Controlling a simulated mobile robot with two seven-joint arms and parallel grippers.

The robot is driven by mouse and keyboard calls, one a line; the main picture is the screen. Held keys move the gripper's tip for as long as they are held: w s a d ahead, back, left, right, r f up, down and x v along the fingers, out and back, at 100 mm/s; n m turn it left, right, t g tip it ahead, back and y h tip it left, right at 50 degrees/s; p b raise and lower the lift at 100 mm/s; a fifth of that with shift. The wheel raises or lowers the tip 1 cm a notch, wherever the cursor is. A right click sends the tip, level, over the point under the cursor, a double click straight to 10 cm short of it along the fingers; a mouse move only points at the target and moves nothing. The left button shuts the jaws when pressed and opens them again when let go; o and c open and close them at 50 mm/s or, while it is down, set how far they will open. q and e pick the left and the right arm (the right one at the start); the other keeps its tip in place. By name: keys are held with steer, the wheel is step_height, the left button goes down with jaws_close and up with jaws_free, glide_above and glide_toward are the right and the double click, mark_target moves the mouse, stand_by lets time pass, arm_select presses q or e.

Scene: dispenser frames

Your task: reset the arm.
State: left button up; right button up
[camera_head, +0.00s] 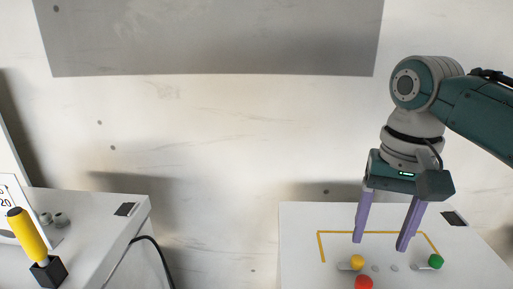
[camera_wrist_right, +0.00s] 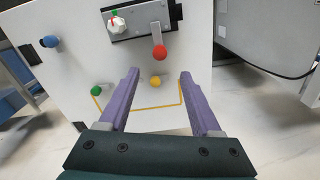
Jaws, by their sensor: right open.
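My right gripper (camera_head: 380,246) is at the right of the head view, pointing down with its two purple fingers spread apart. It is open and nothing is between the fingers. It hangs above the back part of a white table (camera_head: 300,222) with several coloured knobs. In the right wrist view the open fingers of the right gripper (camera_wrist_right: 160,88) reach over the table's yellow outlined area. My left gripper does not show in either view.
A yellow knob (camera_head: 357,261), a red knob (camera_head: 364,282) and a green knob (camera_head: 435,261) stand on the table near the gripper. At left, a second white table (camera_head: 100,210) bears a yellow handle (camera_head: 27,235) on a black base. A gap separates the tables.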

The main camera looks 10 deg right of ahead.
steer(key=s+a+f+n+t+p, duration=0.25)
steer(key=s+a+n, duration=0.3)
steer(key=s, duration=0.55)
steer(key=s+r+n+t+p, duration=0.1)
steer(key=s+r+n+p, duration=0.1)
steer(key=s+r, duration=0.4)
steer(key=s, duration=0.4)
steer(key=shift+s+a+r, duration=0.15)
steer(key=shift+s+r, duration=0.1)
steer(key=shift+r, duration=0.05)
